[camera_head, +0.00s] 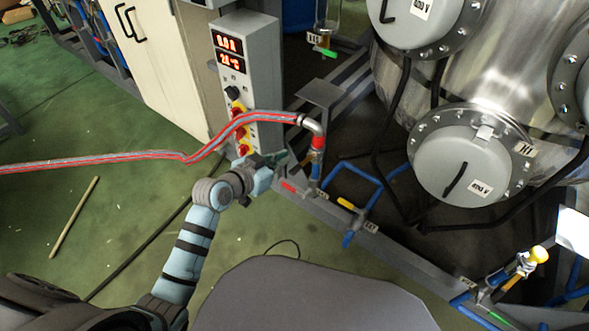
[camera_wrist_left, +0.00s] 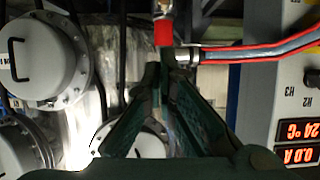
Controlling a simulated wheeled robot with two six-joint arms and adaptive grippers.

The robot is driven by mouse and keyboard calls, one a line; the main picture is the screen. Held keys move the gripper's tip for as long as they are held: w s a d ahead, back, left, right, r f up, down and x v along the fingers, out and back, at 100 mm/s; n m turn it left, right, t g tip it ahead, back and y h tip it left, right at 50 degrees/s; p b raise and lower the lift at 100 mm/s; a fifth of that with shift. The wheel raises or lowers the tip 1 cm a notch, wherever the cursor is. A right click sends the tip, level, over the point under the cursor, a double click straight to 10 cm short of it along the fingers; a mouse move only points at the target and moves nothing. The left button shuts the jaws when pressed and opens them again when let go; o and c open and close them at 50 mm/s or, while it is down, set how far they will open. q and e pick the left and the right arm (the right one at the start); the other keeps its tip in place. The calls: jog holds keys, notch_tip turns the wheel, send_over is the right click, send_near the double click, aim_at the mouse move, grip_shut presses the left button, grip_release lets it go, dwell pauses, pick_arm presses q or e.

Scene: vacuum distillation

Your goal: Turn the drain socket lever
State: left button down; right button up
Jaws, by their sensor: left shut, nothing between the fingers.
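The drain socket is a metal elbow pipe (camera_head: 312,127) with a red band (camera_head: 317,142), and a striped hose runs into it. A small valve part sits just below the band, and I cannot clearly make out its lever. My left gripper (camera_head: 287,160) is just left of this pipe, below the hose, shut and empty. In the left wrist view the green fingers (camera_wrist_left: 161,72) come together just below the red band (camera_wrist_left: 163,33). I cannot tell whether they touch the fitting or the lever. My right gripper is in neither view.
The red-striped hose (camera_head: 150,157) crosses leftward in front of the grey control box (camera_head: 247,75). A large steel tank (camera_head: 510,60) stands right.

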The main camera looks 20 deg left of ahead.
pick_arm(q)
jog(key=b, duration=0.3)
send_over(295, 172)
jog(key=w, duration=0.1)
jog(key=f, duration=0.3)
jog(key=shift+d+f, duration=0.25)
jog(key=shift+f, duration=0.1)
jog(key=f, duration=0.1)
jog(key=f+b, duration=0.1)
jog(key=shift+s+a+f, duration=0.2)
jog(key=shift+s+f, duration=0.15)
jog(key=shift+f+b, duration=0.25)
jog(key=shift+b, duration=0.05)
jog(key=shift+s+f, duration=0.1)
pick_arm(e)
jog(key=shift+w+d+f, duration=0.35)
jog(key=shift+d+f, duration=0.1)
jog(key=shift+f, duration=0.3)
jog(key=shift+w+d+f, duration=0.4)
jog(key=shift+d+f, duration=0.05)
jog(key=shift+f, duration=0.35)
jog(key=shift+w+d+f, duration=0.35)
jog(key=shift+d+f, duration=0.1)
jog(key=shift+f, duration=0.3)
